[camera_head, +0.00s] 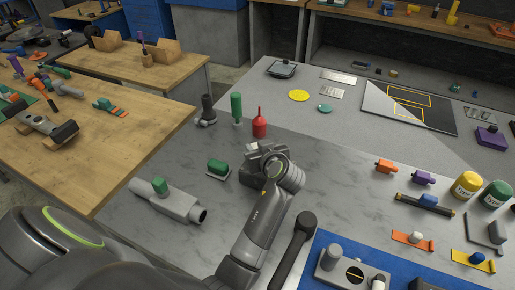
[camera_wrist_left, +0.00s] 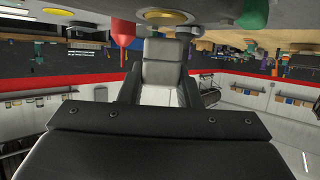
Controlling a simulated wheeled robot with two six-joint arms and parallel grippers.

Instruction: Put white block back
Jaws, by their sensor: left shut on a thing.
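My left gripper (camera_head: 256,164) is over the grey stone-like worktop (camera_head: 225,255), near its back edge. In the left wrist view, the gripper (camera_wrist_left: 161,88) is shut on a white-grey block (camera_wrist_left: 161,72), which sits between its two dark fingers. In the head view, my own gripper and wrist largely hide the block. The wrist view is upside down, so I cannot tell whether the block touches the worktop. My right gripper is not in view.
A small green-topped part (camera_head: 218,168) and grey pipe part (camera_head: 168,202) lie left. A black-handled tool (camera_head: 294,254) and blue mat (camera_head: 320,240) are in front.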

